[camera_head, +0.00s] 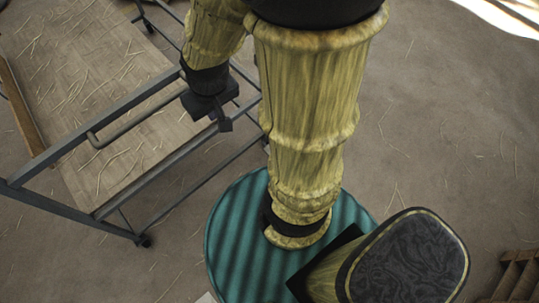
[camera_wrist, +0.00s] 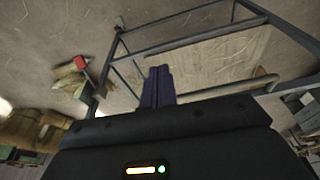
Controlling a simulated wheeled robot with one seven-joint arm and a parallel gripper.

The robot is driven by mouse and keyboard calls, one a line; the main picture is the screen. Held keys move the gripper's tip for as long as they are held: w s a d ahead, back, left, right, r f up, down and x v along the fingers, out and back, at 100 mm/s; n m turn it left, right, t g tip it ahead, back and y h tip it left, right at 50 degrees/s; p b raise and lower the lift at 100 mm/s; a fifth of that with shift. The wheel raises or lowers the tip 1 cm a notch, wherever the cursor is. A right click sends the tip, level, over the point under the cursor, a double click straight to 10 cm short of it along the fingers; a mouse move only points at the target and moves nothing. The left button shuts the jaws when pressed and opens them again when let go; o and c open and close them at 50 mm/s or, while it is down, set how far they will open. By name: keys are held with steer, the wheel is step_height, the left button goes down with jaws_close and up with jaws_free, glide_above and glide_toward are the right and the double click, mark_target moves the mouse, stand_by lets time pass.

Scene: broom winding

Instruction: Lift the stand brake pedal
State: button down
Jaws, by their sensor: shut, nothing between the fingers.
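The stand (camera_head: 45,160) is a dark metal frame on casters at the left of the head view. It also shows upside down across the top of the wrist view (camera_wrist: 195,38). My gripper (camera_head: 224,124) is beside its right side, near a grey bent bar (camera_head: 140,118). In the wrist view the fingers (camera_wrist: 158,87) are together and empty, with the bar (camera_wrist: 230,90) to their right. A small red part (camera_wrist: 81,63) by a frame corner may be the brake pedal; I cannot tell for certain. No pedal is clear in the head view.
A board or bed strewn with straw (camera_head: 90,90) lies within the frame. A wooden crate or step (camera_head: 520,275) is at the lower right. Cluttered boxes (camera_wrist: 35,128) show at the left of the wrist view. The straw-littered floor (camera_head: 440,120) at right is mostly open.

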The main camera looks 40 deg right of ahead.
steer(key=shift+s, duration=0.15)
steer(key=shift+f, duration=0.1)
